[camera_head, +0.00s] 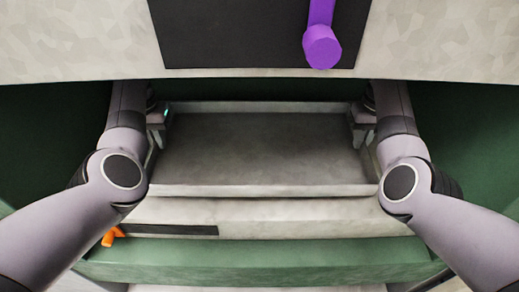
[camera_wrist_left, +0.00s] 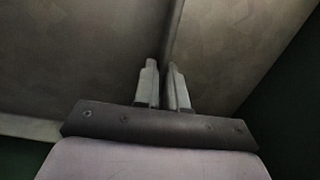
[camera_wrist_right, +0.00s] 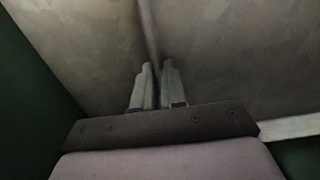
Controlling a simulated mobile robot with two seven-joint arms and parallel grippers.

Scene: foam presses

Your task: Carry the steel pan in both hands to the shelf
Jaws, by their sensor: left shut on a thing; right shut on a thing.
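The steel pan (camera_head: 265,150) is a wide grey rectangular tray with low walls, in the middle of the head view between my two arms. My left gripper (camera_head: 160,120) is shut on the pan's left side wall. In the left wrist view its fingers (camera_wrist_left: 163,85) pinch the thin wall edge. My right gripper (camera_head: 362,122) is shut on the pan's right side wall. In the right wrist view its fingers (camera_wrist_right: 154,85) straddle that edge. The pan looks about level and empty. The shelf cannot be told apart for certain.
A pale slab with a dark panel (camera_head: 230,35) and a purple handle (camera_head: 322,46) hangs above and beyond the pan. A pale ledge (camera_head: 300,218) and a green beam (camera_head: 260,262) lie at the near side. An orange handle (camera_head: 112,236) sticks out at lower left.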

